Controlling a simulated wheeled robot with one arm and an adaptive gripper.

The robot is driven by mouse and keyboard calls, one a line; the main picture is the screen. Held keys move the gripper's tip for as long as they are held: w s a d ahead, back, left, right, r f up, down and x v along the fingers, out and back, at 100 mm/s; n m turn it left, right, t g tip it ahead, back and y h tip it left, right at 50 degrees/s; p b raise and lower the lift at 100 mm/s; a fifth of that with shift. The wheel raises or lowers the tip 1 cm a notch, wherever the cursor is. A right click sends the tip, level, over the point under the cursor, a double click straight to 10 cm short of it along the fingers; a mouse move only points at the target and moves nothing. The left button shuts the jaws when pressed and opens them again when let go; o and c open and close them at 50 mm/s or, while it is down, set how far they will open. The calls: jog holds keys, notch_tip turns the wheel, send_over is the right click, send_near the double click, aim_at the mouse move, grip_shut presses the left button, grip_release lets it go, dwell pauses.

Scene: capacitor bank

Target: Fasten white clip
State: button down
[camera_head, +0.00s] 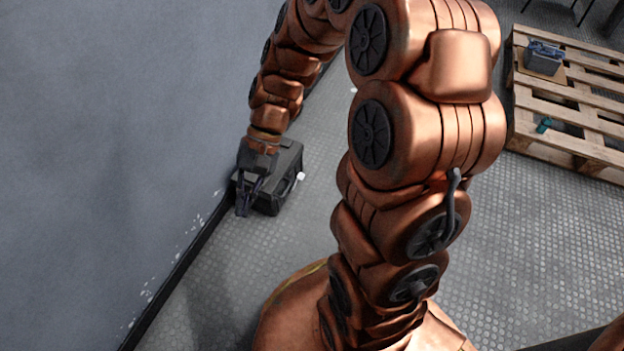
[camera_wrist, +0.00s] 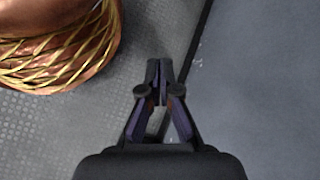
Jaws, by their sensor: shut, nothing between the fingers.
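A black case (camera_head: 284,183) stands on the floor close to the grey wall in the head view. A small white piece (camera_head: 300,176), likely the white clip, shows at the case's right side; whether it is fastened is too small to tell. My gripper (camera_head: 243,211) points down at the left of the case, between it and the wall, and overlaps the case's left part in this view. Whether it touches the case I cannot tell. In the wrist view my gripper (camera_wrist: 159,66) has its fingertips together with nothing between them. Neither case nor clip is recognisable there.
The grey wall (camera_head: 110,130) with its dark skirting runs close along the left. A wooden pallet (camera_head: 570,100) with a small grey box (camera_head: 543,58) and a teal item (camera_head: 544,125) lies at the upper right. Patterned floor (camera_head: 520,240) is open to the right.

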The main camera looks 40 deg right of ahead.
jog(key=w+d+f+m+t+y, duration=0.2)
jog(key=w+d+f+m, duration=0.1)
jog(key=w, duration=0.3)
jog(key=w+d+f+m+t+y, duration=0.2)
jog(key=w+f+m, duration=0.1)
jog(key=w, duration=0.3)
jog(key=w+d+f+m+t, duration=0.4)
jog(key=w+d+f+m, duration=0.3)
jog(key=d+f, duration=0.25)
jog(key=s+d+f+m+t+h, duration=0.2)
jog(key=s+d+f+m, duration=0.15)
jog(key=d+f, duration=0.4)
jog(key=s+d+f+m+t+h, duration=0.2)
jog(key=d+f+m, duration=0.2)
jog(key=d+f, duration=0.35)
jog(key=s+d+f+m+t+h, duration=0.1)
jog(key=s+d+f+m+t, duration=0.1)
jog(key=d+f+m, duration=0.4)
jog(key=w+a+f+n+b, duration=0.1)
jog(key=w+a+f+b, duration=0.1)
jog(key=w, duration=0.3)
jog(key=w+a+f+n+b, duration=0.1)
jog(key=w+a+f+b, duration=0.1)
jog(key=w, duration=0.3)
jog(key=shift+w+a+f+b, duration=0.2)
jog(key=shift+w+f+b, duration=0.2)
jog(key=shift+b, duration=0.3)
